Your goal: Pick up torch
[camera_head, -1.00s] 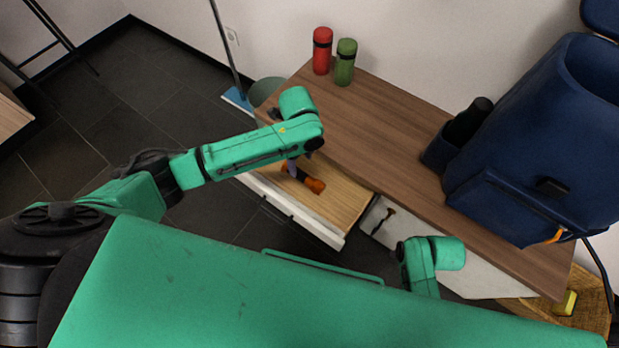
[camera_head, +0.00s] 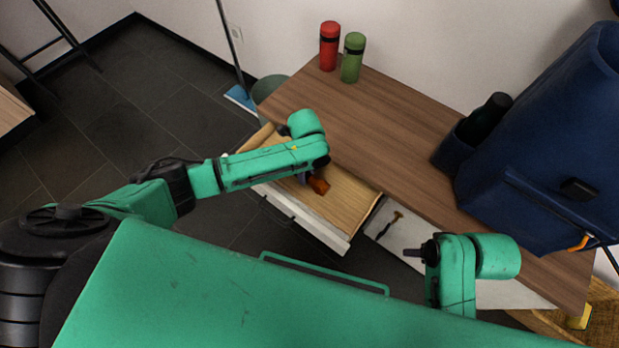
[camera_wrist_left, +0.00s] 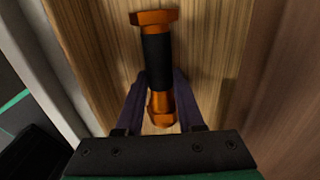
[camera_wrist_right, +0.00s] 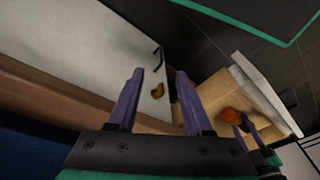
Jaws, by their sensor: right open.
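The torch is orange with a black grip and lies in the open wooden drawer; its orange end (camera_head: 319,186) shows in the head view, partly hidden by my left arm. In the left wrist view, the torch (camera_wrist_left: 157,62) lies lengthwise between the purple fingers of my left gripper (camera_wrist_left: 160,76). The fingertips are close to both sides of the black grip; I cannot tell whether they press on it. My right gripper (camera_wrist_right: 159,72) is open and empty, in front of the white cabinet front. The torch end (camera_wrist_right: 231,115) also shows in the right wrist view.
The drawer (camera_head: 350,207) stands out from the brown tabletop (camera_head: 390,125). A red flask (camera_head: 329,48) and a green flask (camera_head: 352,60) stand at the back. A blue backpack (camera_head: 545,150) occupies the right. A brown handle (camera_wrist_right: 158,91) sits on the white front.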

